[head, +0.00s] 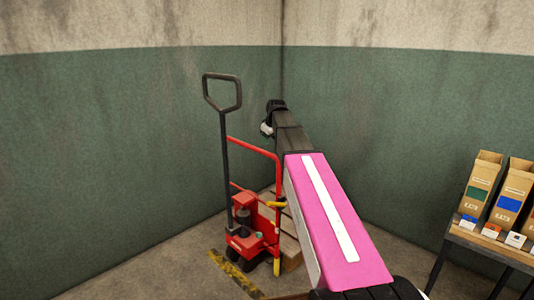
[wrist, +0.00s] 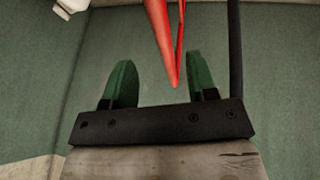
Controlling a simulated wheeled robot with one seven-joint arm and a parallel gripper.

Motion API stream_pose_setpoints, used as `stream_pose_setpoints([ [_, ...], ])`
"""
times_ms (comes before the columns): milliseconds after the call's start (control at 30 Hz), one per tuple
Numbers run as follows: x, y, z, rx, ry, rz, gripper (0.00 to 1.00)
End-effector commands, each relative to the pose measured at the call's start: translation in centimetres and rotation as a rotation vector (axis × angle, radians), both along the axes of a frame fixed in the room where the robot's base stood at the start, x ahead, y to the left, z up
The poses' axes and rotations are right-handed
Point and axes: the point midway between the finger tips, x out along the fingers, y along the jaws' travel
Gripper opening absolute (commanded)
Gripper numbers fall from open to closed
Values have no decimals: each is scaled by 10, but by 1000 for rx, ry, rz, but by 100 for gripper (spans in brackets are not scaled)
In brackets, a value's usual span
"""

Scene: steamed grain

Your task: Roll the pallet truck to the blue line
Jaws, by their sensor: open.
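The pallet truck (head: 256,240) stands near the room's corner in the head view, with a red body, a red tubular frame and an upright black loop handle (head: 239,92). Wooden slats (head: 288,240) show behind it, partly hidden by my arm. My gripper (wrist: 162,72) is open in the wrist view, its two green fingers apart. A red bar (wrist: 163,30) shows between the fingers; I cannot tell whether it lies within their reach. A dark upright bar (wrist: 235,50) stands to the right of the fingers. In the head view my fingers cannot be made out. No blue line is visible.
A worn yellow and black floor marking (head: 236,273) lies in front of the truck. Green and cream walls (head: 110,150) close in behind and on both sides. A table (head: 488,246) with cardboard bins (head: 480,190) stands at the right. The floor at left front is clear.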

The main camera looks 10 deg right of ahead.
Motion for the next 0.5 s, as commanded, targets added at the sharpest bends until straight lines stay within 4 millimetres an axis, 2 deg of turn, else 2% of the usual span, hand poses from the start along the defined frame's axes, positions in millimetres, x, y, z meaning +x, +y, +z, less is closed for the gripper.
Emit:
stream_pose_setpoints([
  [300,24,5,-51,0,2,-1,53],
  [500,35,7,-74,1,2,-2,53],
])
